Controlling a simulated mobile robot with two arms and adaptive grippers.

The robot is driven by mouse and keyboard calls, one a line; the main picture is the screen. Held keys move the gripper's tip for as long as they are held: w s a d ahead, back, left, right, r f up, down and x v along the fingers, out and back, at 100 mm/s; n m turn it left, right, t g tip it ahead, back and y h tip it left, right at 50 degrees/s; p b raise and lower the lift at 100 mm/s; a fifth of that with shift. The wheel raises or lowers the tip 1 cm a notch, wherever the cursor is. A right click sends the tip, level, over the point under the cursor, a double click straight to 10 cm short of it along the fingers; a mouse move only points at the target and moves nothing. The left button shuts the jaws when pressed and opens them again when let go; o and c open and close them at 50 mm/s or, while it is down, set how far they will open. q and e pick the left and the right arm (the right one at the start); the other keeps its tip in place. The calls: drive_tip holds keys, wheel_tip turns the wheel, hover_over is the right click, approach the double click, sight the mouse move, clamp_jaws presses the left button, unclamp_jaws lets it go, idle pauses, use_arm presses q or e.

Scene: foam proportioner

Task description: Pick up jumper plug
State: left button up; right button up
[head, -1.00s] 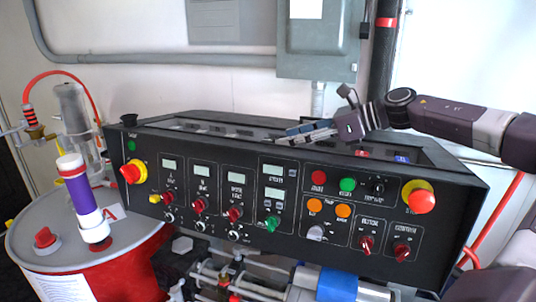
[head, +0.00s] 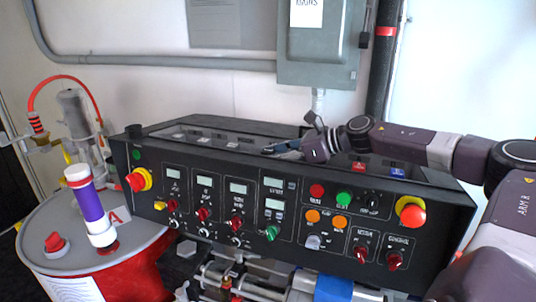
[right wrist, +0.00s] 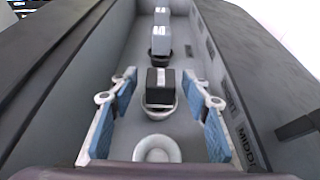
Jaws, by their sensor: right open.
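In the right wrist view a dark, blocky plug (right wrist: 160,78), taken to be the jumper plug, stands in a round socket in a grey channel (right wrist: 120,45). A pale stripe runs across its top. My right gripper (right wrist: 162,98) is open, its blue-padded fingers on either side of the plug with visible gaps. In the head view the right gripper (head: 284,147) reaches into the recessed top of the black console (head: 250,128), and its fingertips are partly hidden. My left gripper is not in view.
An empty round socket (right wrist: 157,149) lies nearer in the channel, and a lighter block (right wrist: 161,38) stands farther along it. Channel walls are close on both sides. Red (head: 358,168) and blue (head: 397,173) blocks sit in the console top. A drum (head: 90,262) stands left.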

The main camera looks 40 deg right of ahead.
drive_tip(key=shift+c, duration=0.2)
clamp_jaws()
drive_tip(key=shift+r, duration=0.1)
drive_tip(key=shift+d+r, duration=0.1)
drive_tip(key=shift+r, duration=0.4)
wheel_tip(320, 180, up, 18)
drive_tip(key=b, duration=0.2)
wheel_tip(320, 180, up, 6)
drive_tip(key=p, duration=0.5)
hover_over(268, 150)
drive_tip(key=shift+f, duration=0.1)
